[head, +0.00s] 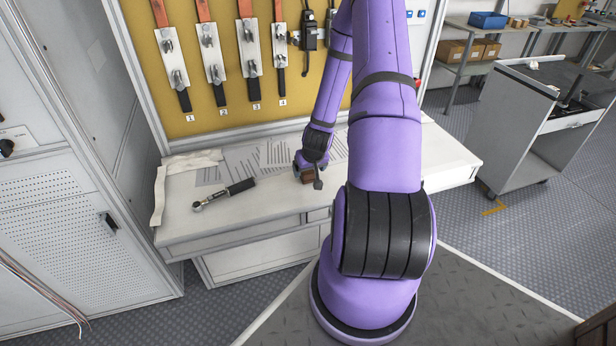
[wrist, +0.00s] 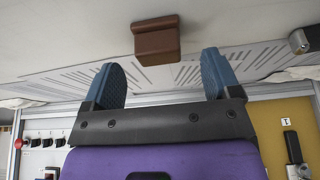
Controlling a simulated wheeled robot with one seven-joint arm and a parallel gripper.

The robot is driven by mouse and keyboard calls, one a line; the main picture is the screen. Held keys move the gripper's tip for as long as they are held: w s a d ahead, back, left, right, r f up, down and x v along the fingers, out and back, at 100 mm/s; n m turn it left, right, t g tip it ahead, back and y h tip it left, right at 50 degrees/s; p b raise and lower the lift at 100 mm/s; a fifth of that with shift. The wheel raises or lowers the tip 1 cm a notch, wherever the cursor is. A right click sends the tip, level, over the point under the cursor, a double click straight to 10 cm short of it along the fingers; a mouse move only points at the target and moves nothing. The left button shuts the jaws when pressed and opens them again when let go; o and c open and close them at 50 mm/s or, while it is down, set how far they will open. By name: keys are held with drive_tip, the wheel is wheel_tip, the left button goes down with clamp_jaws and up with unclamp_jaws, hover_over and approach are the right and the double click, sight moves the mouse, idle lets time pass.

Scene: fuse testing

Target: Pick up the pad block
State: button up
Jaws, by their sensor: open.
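The pad block is a small brown block (head: 307,178) on the white worktop, below my gripper in the head view. In the wrist view, the block (wrist: 157,41) sits at the top middle, a little beyond the fingertips and roughly in line with the gap between them. My gripper (wrist: 164,72) is open, with its two blue fingers spread apart and nothing between them. In the head view my gripper (head: 309,165) is low over the worktop and partly hidden by its own wrist. I cannot tell the exact height of the fingertips.
A torque wrench (head: 226,194) lies on the worktop (head: 190,228) left of the block. A white cloth (head: 160,190) lies at the left edge. A yellow tool board (head: 212,108) with hanging tools stands behind. A grey cart (head: 520,125) is at right.

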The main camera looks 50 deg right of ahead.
sight(308, 173)
drive_tip(key=shift+x, duration=1.75)
drive_tip(key=c, duration=1)
drive_tip(key=shift+r, duration=0.15)
